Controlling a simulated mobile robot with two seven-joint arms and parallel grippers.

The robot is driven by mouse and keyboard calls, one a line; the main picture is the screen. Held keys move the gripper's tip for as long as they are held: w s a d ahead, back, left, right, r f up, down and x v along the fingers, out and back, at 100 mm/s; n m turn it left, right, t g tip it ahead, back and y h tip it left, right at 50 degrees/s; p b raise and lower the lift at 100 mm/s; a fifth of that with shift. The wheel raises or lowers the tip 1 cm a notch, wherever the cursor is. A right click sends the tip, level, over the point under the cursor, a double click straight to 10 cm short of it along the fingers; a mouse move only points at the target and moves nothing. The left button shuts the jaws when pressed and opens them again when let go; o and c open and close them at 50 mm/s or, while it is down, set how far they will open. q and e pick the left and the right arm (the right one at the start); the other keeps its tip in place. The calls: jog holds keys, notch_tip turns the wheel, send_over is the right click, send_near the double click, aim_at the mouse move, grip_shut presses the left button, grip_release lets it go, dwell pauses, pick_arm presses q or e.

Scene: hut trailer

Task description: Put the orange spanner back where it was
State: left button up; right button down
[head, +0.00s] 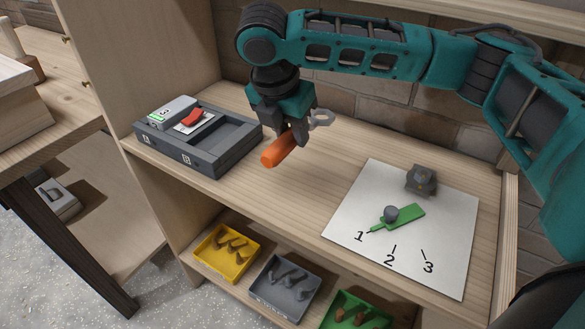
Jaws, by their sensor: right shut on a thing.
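The orange spanner (280,149) has an orange handle and a grey open jaw end. My right gripper (289,135) is shut on it and holds it above the shelf, just right of the dark grey tray. The dark grey tray (213,167) has labelled compartments. Its left part holds a grey device with a green light and a red item. The right compartment looks empty. My left gripper is not in view.
A white sheet (346,213) marked 1, 2, 3 lies at right with a green lever (406,217) and a grey block (421,180). Yellow (207,264), grey (262,293) and green bins (334,309) stand below. The wood shelf (270,200) is bare between tray and sheet.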

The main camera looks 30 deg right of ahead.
notch_tip(320, 180, down, 3)
jog(key=shift+f, duration=0.7)
notch_tip(320, 180, down, 4)
jog(key=shift+r+b, duration=0.25)
jog(key=shift+b, duration=0.35)
jog(key=shift+f, duration=0.3)
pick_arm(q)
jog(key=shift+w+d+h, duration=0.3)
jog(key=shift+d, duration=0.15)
pick_arm(e)
jog(key=c, duration=0.8)
grip_release()
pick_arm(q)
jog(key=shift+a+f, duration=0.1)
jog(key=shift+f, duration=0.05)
